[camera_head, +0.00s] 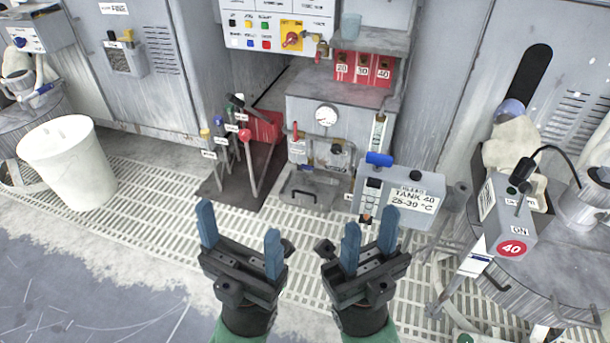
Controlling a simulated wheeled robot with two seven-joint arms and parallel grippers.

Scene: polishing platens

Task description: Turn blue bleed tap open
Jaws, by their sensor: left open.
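My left gripper (240,238) is open and empty, in front of the levers. My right gripper (369,238) is open and empty, with a narrower gap, below and in front of the grey box. Neither gripper touches the tap.
Several colour-knobbed levers (246,135) stand behind my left gripper. A gauge cabinet (326,115) stands at the back centre. A white bin (68,160) is at left. A polishing machine with a 40 control box (512,248) is at right.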

